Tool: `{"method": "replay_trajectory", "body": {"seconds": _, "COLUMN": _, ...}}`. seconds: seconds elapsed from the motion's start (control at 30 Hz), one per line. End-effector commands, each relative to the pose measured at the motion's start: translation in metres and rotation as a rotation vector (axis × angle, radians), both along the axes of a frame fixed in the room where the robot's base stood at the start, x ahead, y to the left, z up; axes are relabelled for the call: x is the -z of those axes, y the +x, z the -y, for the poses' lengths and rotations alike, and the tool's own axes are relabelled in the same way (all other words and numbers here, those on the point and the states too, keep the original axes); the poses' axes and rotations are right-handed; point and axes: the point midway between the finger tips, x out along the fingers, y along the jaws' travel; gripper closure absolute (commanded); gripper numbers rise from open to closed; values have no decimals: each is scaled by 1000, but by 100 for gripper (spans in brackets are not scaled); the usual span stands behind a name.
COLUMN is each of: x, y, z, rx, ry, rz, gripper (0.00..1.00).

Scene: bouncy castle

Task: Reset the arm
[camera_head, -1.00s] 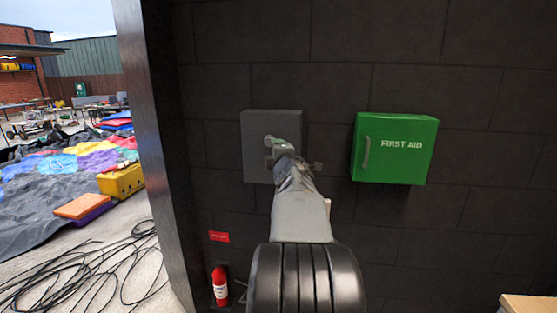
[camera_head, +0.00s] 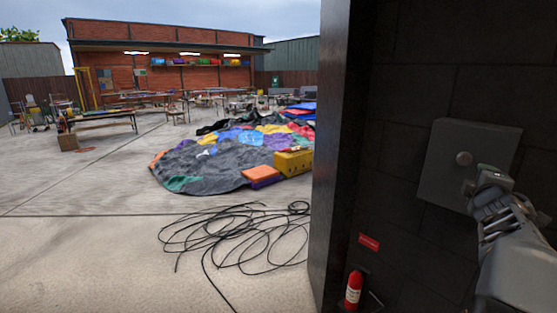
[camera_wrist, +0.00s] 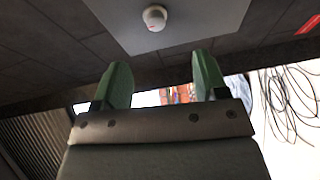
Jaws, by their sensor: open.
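My arm reaches in from the lower right of the head view. My gripper (camera_head: 482,182) is in front of the lower right part of a grey wall box (camera_head: 450,160) with a round knob (camera_head: 464,158). In the wrist view, the two green fingers of my gripper (camera_wrist: 162,85) stand apart with nothing between them. The grey box (camera_wrist: 195,22) and its pale knob (camera_wrist: 155,17) show above the fingertips, apart from them.
A dark wall edge (camera_head: 335,150) stands left of the box. A red fire extinguisher (camera_head: 353,291) is low beside it, under a red sign (camera_head: 369,242). Black cables (camera_head: 240,240) lie on the concrete. A deflated colourful castle (camera_head: 225,160) lies beyond; open ground is to the left.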

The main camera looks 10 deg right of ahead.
Motion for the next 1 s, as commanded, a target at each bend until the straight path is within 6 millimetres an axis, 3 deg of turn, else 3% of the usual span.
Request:
{"method": "replay_trajectory", "body": {"seconds": 0.1, "x": 48, "y": -24, "z": 14, "rx": 183, "ry": 273, "rz": 28, "gripper": 34}}
{"method": "replay_trajectory", "body": {"seconds": 0.17, "x": 80, "y": -40, "z": 5, "rx": 304, "ry": 471, "rz": 54, "gripper": 34}}
{"method": "replay_trajectory", "body": {"seconds": 0.27, "x": 134, "y": -52, "z": -53, "rx": 462, "ry": 811, "rz": 66, "gripper": 34}}
{"method": "replay_trajectory", "body": {"seconds": 0.3, "x": 152, "y": -55, "z": -80, "rx": 508, "ry": 923, "rz": 53, "gripper": 34}}
{"method": "replay_trajectory", "body": {"seconds": 0.5, "x": 214, "y": -79, "z": -221, "rx": 644, "ry": 1319, "rz": -110, "gripper": 34}}
{"method": "replay_trajectory", "body": {"seconds": 0.6, "x": 231, "y": -96, "z": -283, "rx": 656, "ry": 1430, "rz": -226, "gripper": 34}}
{"method": "replay_trajectory", "body": {"seconds": 0.73, "x": 241, "y": -115, "z": -344, "rx": 582, "ry": 1484, "rz": -366, "gripper": 34}}
{"method": "replay_trajectory", "body": {"seconds": 0.83, "x": 239, "y": -120, "z": -369, "rx": 495, "ry": 1476, "rz": -414, "gripper": 34}}
{"method": "replay_trajectory", "body": {"seconds": 1.0, "x": 232, "y": -120, "z": -388, "rx": 406, "ry": 1454, "rz": -446, "gripper": 34}}
